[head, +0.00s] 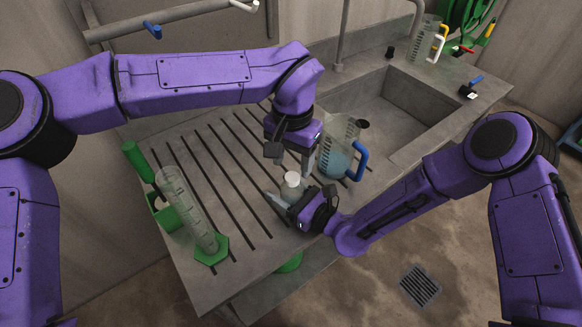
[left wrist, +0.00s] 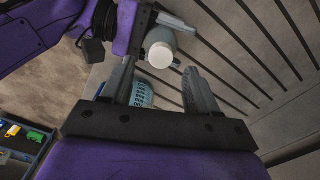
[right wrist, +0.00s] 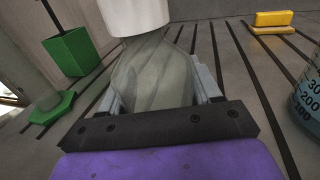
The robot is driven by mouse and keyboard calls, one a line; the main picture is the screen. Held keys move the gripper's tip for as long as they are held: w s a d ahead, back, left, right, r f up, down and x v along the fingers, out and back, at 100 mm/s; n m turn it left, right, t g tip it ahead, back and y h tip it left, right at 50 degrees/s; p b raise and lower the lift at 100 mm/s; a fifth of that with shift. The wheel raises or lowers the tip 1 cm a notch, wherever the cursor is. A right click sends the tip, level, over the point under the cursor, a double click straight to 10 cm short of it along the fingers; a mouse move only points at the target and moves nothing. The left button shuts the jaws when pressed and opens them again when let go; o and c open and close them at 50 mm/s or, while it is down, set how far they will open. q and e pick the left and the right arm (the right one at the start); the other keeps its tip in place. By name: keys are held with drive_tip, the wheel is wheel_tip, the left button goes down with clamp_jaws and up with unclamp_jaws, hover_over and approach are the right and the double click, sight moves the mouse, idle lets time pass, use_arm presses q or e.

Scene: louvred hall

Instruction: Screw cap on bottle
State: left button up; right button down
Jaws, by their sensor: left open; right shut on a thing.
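A translucent grey-green bottle (right wrist: 152,75) with a white cap (right wrist: 135,14) at its top stands over the grooved drainboard. My right gripper (right wrist: 160,85) is shut around the bottle's body. In the head view the white cap (head: 292,177) shows just above my right gripper (head: 290,196). My left gripper (head: 308,166) is above and beside the cap, apart from it. In the left wrist view the cap (left wrist: 161,54) lies beyond the open, empty fingers of my left gripper (left wrist: 160,75). I cannot tell whether the cap is threaded on.
A jug (head: 338,150) with blue liquid and a blue handle stands close behind the grippers. A measuring cylinder (head: 190,210) on a green base and a green holder (head: 164,214) stand at the left. A yellow block (right wrist: 270,22) lies on the drainboard. The sink (head: 400,105) is behind right.

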use_arm(q)
drive_tip(key=shift+r, duration=0.1)
drive_tip(key=shift+c, duration=0.4)
drive_tip(key=shift+w+a+r+n+t+y, duration=0.1)
drive_tip(key=shift+w+r+n+t+y, duration=0.1)
drive_tip(key=shift+r+n, duration=0.3)
drive_tip(key=shift+w+r+n+t+y, duration=0.1)
drive_tip(key=shift+r+n+t, duration=0.1)
drive_tip(key=shift+r, duration=0.45)
drive_tip(key=n, duration=0.6)
drive_tip(key=shift+s+r, duration=0.1)
drive_tip(key=shift+r, duration=0.25)
drive_tip(key=n, duration=0.6)
drive_tip(key=shift+a+r+n, duration=0.1)
drive_tip(key=shift+r+n, duration=0.1)
drive_tip(key=shift+n, duration=0.2)
drive_tip(key=n, duration=0.9)
drive_tip(key=shift+n, duration=0.3)
drive_tip(key=n, duration=0.6)
drive_tip(key=shift+f+g, duration=0.1)
drive_tip(key=shift+g, duration=0.2)
drive_tip(key=n, duration=1)
drive_tip(key=shift+s+d, duration=0.1)
drive_tip(key=shift+d, duration=0.15)
